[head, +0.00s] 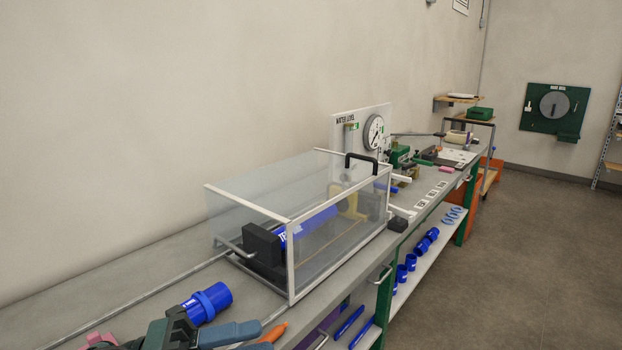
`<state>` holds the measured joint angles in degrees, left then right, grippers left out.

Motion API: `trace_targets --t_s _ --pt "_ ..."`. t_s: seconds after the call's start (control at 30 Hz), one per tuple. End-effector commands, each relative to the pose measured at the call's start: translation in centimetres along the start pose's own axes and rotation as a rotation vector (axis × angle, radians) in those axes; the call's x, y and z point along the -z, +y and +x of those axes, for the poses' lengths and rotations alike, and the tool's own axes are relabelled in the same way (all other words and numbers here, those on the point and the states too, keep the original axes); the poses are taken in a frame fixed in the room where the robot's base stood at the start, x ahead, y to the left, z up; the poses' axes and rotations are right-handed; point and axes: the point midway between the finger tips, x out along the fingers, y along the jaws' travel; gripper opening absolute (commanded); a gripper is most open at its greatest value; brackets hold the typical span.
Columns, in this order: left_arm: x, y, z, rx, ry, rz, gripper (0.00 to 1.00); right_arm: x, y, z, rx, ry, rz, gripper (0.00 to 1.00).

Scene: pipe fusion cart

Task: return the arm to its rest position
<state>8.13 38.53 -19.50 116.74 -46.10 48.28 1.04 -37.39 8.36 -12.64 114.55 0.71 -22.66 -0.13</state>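My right gripper is not in view.
A clear-walled box (340,240) with a black handle stands on the bench (60,308), with a blue pipe inside. An orange item (272,333) is near my gripper. Blue fittings (402,273) sit on the lower shelf. The floor at right (520,260) is clear.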

Motion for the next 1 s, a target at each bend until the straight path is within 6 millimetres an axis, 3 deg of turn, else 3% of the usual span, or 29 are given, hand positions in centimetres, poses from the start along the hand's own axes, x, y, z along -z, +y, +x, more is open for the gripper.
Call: trace_targets --t_s 0.13,0.23,0.4,0.5,0.6,0.7,1.0 --pt "-2.6 5.5 -2.6 0.243 -0.490 -0.463 0.36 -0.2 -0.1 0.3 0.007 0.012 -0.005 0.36" --pt "-2.4 11.9 -6.3 0.317 -0.826 -0.794 0.36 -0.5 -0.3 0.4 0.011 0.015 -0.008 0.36" --pt "2.7 21.9 -11.2 0.319 -1.234 -1.244 0.36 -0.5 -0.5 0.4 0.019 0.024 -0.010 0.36" --pt "6.6 25.8 -12.7 0.292 -1.392 -1.440 0.36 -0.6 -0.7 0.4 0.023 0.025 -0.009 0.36" --pt "9.8 28.2 -13.5 0.264 -1.491 -1.575 0.36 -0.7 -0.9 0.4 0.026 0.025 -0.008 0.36" --pt "11.6 29.3 -13.8 0.246 -1.543 -1.650 0.36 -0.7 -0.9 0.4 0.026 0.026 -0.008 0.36" --pt "12.2 29.7 -13.9 0.238 -1.560 -1.676 0.36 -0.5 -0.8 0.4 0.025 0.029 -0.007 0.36"
